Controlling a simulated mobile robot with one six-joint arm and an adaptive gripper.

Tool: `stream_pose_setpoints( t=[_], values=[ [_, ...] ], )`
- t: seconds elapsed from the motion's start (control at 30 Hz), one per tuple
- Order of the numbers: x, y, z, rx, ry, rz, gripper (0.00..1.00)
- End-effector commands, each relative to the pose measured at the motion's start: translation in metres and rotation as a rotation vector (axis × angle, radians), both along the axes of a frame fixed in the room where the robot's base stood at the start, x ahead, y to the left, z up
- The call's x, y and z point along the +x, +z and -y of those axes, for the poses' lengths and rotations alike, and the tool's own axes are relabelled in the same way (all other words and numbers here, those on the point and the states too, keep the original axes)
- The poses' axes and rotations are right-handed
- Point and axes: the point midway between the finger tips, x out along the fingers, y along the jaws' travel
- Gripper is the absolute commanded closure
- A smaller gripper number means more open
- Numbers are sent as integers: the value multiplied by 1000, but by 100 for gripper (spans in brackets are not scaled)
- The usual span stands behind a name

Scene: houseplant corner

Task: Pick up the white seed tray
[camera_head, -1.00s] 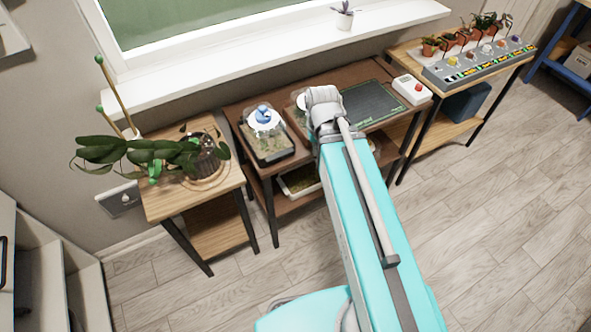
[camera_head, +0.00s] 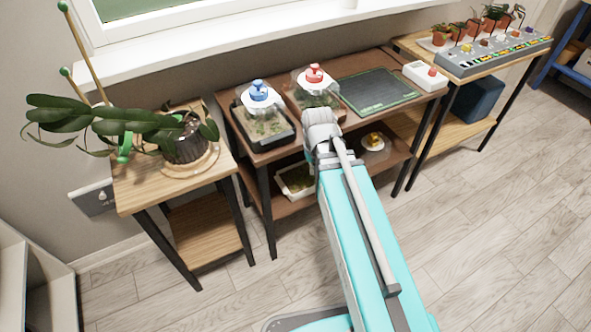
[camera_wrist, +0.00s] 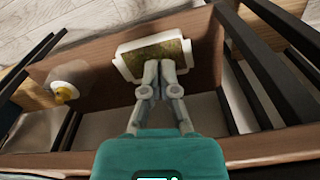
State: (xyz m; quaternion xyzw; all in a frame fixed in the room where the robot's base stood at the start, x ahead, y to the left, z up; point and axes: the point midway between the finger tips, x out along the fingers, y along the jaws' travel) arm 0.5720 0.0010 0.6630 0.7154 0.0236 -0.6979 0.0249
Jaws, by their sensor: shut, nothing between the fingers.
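The white seed tray (camera_head: 298,197) is on the lower shelf of the middle brown table, partly hidden by the tabletop and my arm. In the wrist view the tray (camera_wrist: 121,66) has a white rim, end tabs and a brown-green filling. My gripper (camera_wrist: 166,63) is shut and empty. Its fingertips overlap the tray's near side in the wrist view; I cannot tell whether they touch it. In the head view my arm hides the gripper.
A round dish with a yellow-knobbed thing (camera_wrist: 62,93) stands left of the tray in the wrist view. Black table legs (camera_wrist: 262,70) are close on the right. Above are a blue-knobbed container (camera_head: 262,112), a red-knobbed container (camera_head: 315,85) and a dark mat (camera_head: 375,92).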

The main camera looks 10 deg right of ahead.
Motion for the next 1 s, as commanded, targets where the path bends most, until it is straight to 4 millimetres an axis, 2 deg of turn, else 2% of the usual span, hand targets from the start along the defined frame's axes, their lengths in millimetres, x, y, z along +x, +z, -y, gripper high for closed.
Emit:
stream_pose_setpoints(
  t=[0.03, 0.1, 1.0],
  values=[
    [2, -19, 1, 0, 2, 1, 100],
    [3, -31, 1, 0, 5, 2, 100],
    [26, -175, 9, -2, 45, 15, 100]
  ],
)
